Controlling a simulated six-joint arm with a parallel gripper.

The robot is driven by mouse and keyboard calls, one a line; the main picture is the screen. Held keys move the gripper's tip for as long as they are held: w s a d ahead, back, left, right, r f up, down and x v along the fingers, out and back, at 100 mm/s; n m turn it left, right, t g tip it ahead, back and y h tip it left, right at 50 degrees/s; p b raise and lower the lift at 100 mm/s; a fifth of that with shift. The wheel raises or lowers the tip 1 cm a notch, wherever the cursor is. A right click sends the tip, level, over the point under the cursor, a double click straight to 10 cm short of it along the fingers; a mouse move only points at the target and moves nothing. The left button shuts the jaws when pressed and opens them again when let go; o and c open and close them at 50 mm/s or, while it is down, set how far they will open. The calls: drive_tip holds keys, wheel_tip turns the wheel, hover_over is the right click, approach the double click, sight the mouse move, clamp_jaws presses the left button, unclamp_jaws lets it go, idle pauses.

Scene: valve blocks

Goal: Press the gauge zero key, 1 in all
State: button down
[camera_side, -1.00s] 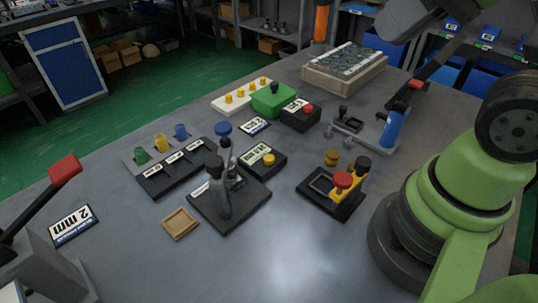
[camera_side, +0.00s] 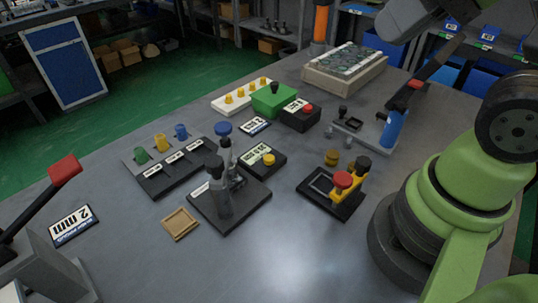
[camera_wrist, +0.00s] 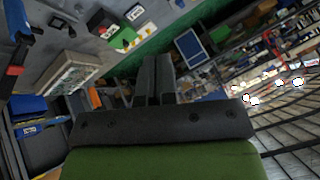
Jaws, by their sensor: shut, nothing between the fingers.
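A black box with a white readout and a yellow key (camera_side: 269,159) sits mid-table, right of the grey clamp fixture. Another black box with a white readout and a red key (camera_side: 308,107) sits farther back, beside a green box. I cannot tell from the pictures which one is the gauge zero key. Both keys stand clear with nothing touching them. My gripper (camera_wrist: 154,72) shows in the wrist view with its two fingers together and empty, pointing out over the far table and floor, away from both boxes. Its fingers are out of the side view.
The clamp fixture (camera_side: 222,190) stands tall beside the yellow-key box. A green box (camera_side: 272,100) adjoins the red-key box. A red-and-yellow fixture (camera_side: 340,186) and a blue-handled press (camera_side: 393,128) stand to the right. The front middle of the table is bare.

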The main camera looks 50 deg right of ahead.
drive_tip(key=m+y, duration=0.3)
drive_tip(key=m, duration=3.1)
hover_over(271, 156)
wheel_tip(271, 156, down, 17)
drive_tip(key=shift+w+f, duration=0.1)
drive_tip(key=shift+f, duration=0.05)
drive_tip(key=shift+f, duration=0.1)
drive_tip(key=shift+f, duration=4.25)
drive_tip(key=shift+f, duration=0.1)
